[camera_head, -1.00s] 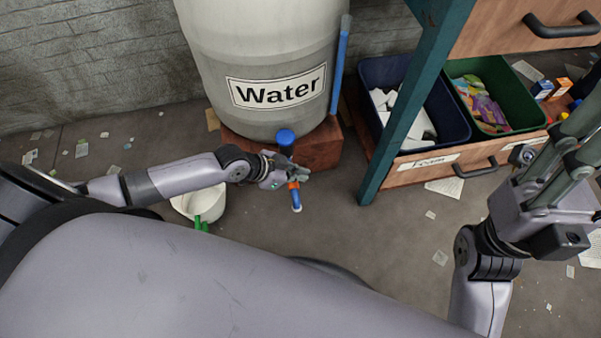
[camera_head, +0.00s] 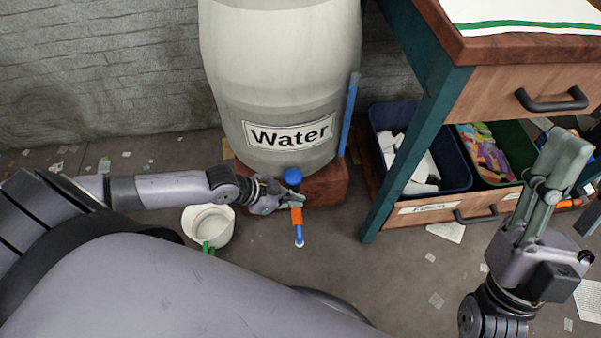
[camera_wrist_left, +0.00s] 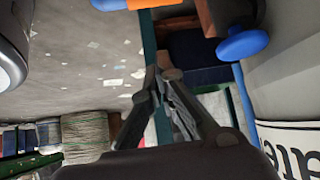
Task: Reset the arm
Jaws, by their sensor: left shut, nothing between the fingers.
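My left gripper (camera_head: 295,198) is stretched out low in front of the water barrel (camera_head: 280,85), near the blue knob (camera_head: 292,176) and the orange and blue spout (camera_head: 298,222). Its fingers (camera_wrist_left: 157,72) are shut and empty in the left wrist view, with the spout's orange part (camera_wrist_left: 150,3) and the blue knob (camera_wrist_left: 243,45) beyond the tips. My right gripper (camera_head: 568,150) is raised at the right of the head view, holding nothing that I can see; its finger gap is hidden by the viewing angle.
A white pot with a green handle (camera_head: 208,227) stands on the floor left of the spout. The wooden workbench (camera_head: 490,90) is at the right, with a blue bin (camera_head: 455,190) and a green bin (camera_head: 515,150) in its low drawer. Paper scraps litter the floor.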

